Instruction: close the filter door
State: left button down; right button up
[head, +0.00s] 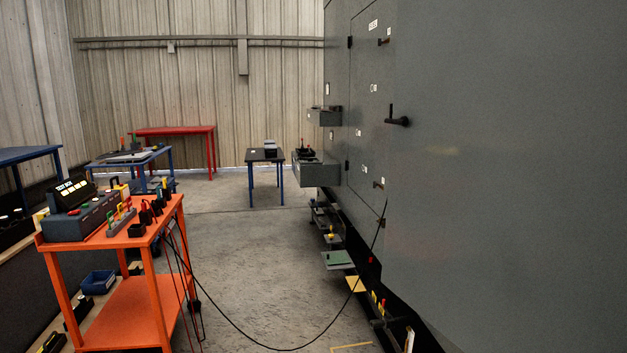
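A tall grey enclosure fills the right side of the head view. A large plain grey panel (510,180) stands nearest to me, with a black lever handle (398,121) near its left edge. Behind it, a narrower grey door (366,125) with small labels and dark latches (383,42) lies about flush with the enclosure face. No marking readable here tells which of these is the filter door, and I cannot tell whether the near panel is swung out. Neither of my grippers is in view.
An orange cart (160,233) with a test box (80,212) stands at left. A black cable (245,338) hangs from it across the floor to the enclosure. Grey shelves (318,174) jut from the enclosure. Blue-legged and red tables (175,130) stand behind. The middle floor is mostly clear.

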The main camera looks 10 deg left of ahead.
aim_at(506, 229)
jog(key=u, duration=0.6)
jog(key=i, duration=1.2)
jog(key=z, duration=2.2)
